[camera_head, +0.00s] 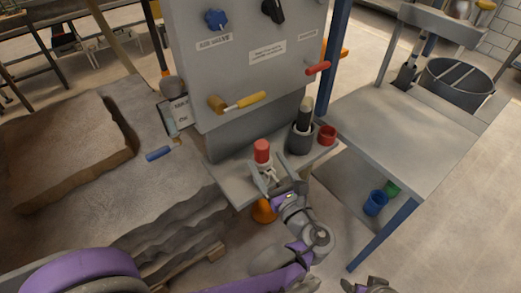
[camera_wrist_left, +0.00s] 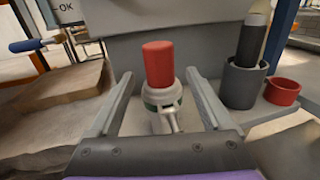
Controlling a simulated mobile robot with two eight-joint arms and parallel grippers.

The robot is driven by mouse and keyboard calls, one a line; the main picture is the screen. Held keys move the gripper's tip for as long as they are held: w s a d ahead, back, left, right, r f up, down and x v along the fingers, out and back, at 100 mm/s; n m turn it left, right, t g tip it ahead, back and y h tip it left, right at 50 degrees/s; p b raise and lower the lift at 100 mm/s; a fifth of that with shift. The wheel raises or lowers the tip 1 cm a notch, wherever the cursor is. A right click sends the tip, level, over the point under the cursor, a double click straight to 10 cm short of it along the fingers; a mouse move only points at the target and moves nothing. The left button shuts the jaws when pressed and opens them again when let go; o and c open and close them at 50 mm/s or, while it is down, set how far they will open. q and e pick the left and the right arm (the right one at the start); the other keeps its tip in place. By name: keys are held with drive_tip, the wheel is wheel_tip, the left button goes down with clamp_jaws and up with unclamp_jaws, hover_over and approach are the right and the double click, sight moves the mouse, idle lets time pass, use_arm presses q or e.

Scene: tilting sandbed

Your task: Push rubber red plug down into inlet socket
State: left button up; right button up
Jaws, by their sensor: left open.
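The red rubber plug (camera_head: 262,151) stands upright on top of the pale inlet socket (camera_head: 265,170), on a grey shelf at the front of the panel. In the left wrist view, the plug (camera_wrist_left: 158,64) is a plain red cylinder above the socket (camera_wrist_left: 163,98), which has a green band and a small front spout. How deep the plug sits cannot be told. My left gripper (camera_head: 268,168) is open. Its fingers (camera_wrist_left: 159,85) lie on either side of the socket, apart from the plug. Part of what looks like my right gripper (camera_head: 368,287) shows at the bottom edge.
A dark grey cup (camera_head: 300,139) holding a black cylinder and a small red cup (camera_head: 327,135) stand right of the plug. Levers with yellow (camera_head: 250,100) and red (camera_head: 318,68) handles project above. An orange object (camera_head: 264,211) is below the shelf. The sandbed (camera_head: 60,190) lies left.

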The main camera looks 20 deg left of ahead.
sight(265, 159)
use_arm(q)
drive_tip(key=shift+v, duration=1.8)
